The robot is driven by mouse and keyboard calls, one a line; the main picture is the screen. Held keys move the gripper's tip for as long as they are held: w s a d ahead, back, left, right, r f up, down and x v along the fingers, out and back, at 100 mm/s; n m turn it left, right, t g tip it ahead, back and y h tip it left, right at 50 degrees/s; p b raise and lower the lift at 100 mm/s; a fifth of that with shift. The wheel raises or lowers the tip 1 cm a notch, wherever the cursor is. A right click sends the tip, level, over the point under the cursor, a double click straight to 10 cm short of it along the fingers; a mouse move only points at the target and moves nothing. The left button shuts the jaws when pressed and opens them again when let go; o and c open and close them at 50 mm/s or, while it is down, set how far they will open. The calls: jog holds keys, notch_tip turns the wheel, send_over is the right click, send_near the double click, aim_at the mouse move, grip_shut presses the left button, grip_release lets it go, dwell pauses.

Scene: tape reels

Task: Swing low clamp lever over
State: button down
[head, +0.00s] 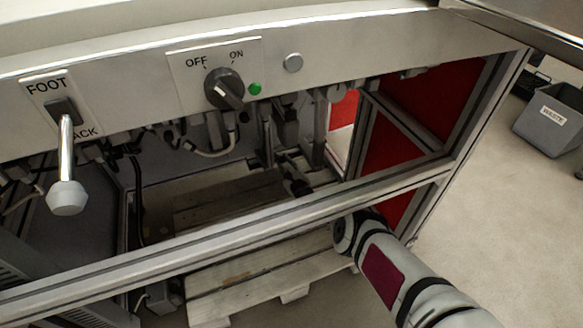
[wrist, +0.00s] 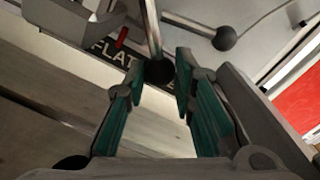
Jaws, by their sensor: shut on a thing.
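In the wrist view a metal clamp lever (wrist: 152,30) ends in a black ball knob (wrist: 159,72). My gripper (wrist: 160,82), with teal finger pads, is shut on this knob, which sits between the fingertips. A plate (wrist: 112,56) behind it carries lettering that starts "FLAT"; the rest is hidden by the fingers and lever. In the head view my arm reaches behind the front rail, and my gripper (head: 297,184) is small and dark inside the frame. I cannot make out the held knob there.
A second rod with a black ball (wrist: 225,38) lies close right of the held lever. A FOOT lever (head: 67,160) and OFF/ON switch (head: 223,88) are on the panel above. A wooden pallet (head: 260,270) lies below.

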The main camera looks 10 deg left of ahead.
jog(key=shift+w+d+r+n, duration=0.25)
jog(key=shift+r+n, duration=0.1)
jog(key=shift+n, duration=0.15)
jog(key=c, duration=1.3)
grip_release()
jog(key=shift+c, duration=0.2)
jog(key=shift+s+f, duration=0.1)
